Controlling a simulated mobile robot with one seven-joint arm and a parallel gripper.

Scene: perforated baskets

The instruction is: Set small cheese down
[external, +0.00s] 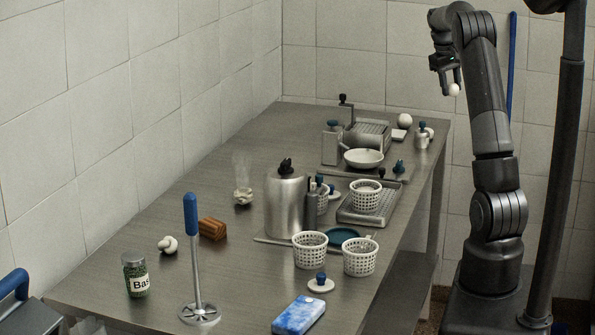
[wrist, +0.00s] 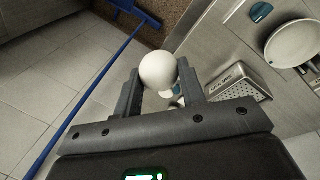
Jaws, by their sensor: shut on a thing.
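The small cheese is a small white ball (wrist: 158,70), held between the fingertips of my gripper (wrist: 160,82) in the wrist view. In the external view the ball (external: 455,89) shows at the tip of my gripper (external: 448,82), high in the air to the right of the table's far end. My gripper is shut on it, and nothing else touches it. The steel table (external: 120,255) lies below and to the left.
Perforated white baskets (external: 308,250) stand on the table, one on a grey tray (external: 352,213). A white bowl (external: 364,158), a steel canister (external: 285,205) and a masher (external: 193,260) also stand there. A blue-handled squeegee (wrist: 85,105) is near the floor. The table's left part has free room.

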